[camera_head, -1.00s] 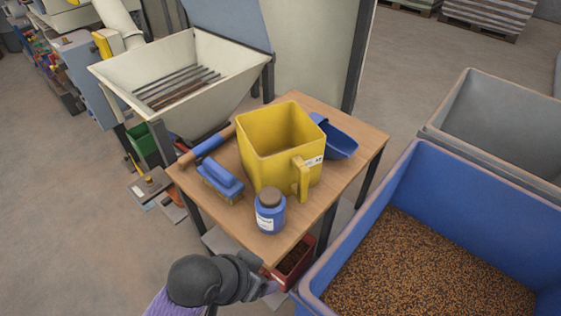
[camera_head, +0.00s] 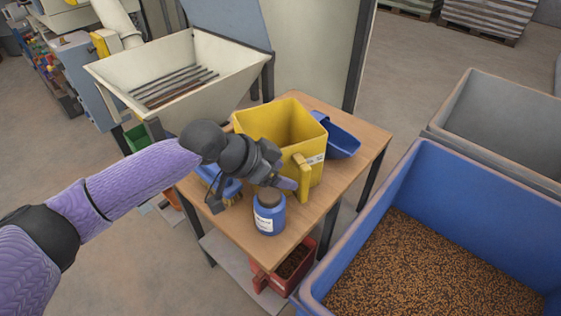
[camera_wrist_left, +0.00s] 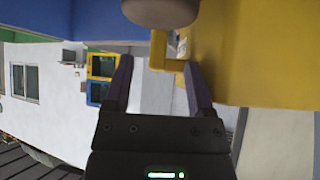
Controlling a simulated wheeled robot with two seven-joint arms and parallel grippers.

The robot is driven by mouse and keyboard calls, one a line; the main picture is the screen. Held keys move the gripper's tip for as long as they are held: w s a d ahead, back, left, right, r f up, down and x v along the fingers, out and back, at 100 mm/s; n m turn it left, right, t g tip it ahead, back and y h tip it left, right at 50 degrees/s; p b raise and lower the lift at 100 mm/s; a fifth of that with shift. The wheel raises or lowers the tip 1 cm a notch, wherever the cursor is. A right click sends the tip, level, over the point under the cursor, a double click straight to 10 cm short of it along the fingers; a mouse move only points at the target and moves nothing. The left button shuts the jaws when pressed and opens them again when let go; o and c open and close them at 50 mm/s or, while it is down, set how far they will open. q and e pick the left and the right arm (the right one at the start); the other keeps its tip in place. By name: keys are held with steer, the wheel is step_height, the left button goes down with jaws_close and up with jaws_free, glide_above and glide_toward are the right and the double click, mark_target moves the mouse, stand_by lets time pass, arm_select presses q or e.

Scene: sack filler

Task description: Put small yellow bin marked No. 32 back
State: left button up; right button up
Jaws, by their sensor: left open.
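The yellow bin (camera_head: 262,122) stands upright on the small wooden table. Its white label is too small to read for certain, and its handle (camera_head: 303,178) faces the front. My left gripper (camera_head: 288,184) is open beside the handle, just above and behind the blue bottle (camera_head: 269,216). In the left wrist view the yellow handle (camera_wrist_left: 158,48) shows ahead of the open fingers (camera_wrist_left: 160,85), with the bin wall (camera_wrist_left: 265,50) at the right. I cannot tell whether the fingers touch anything. My right gripper is not in view.
A blue brush (camera_head: 232,189) is partly hidden by my left arm. A hopper (camera_head: 120,80) stands behind left. A blue crate of grain (camera_head: 400,180) stands right; a red container (camera_head: 265,282) is below the tabletop.

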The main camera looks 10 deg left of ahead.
mark_target(300, 179)
arm_select(q)
steer(key=b+x, duration=0.2)
steer(key=x, duration=0.5)
steer(key=shift+w+d+f+b, duration=0.15)
steer(key=shift+f+b, duration=0.05)
steer(key=shift+b, duration=0.2)
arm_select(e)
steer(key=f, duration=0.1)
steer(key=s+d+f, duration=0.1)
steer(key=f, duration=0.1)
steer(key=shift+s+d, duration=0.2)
arm_select(q)
steer(key=shift+r, duration=0.1)
steer(key=shift+c, duration=0.2)
jaws_close()
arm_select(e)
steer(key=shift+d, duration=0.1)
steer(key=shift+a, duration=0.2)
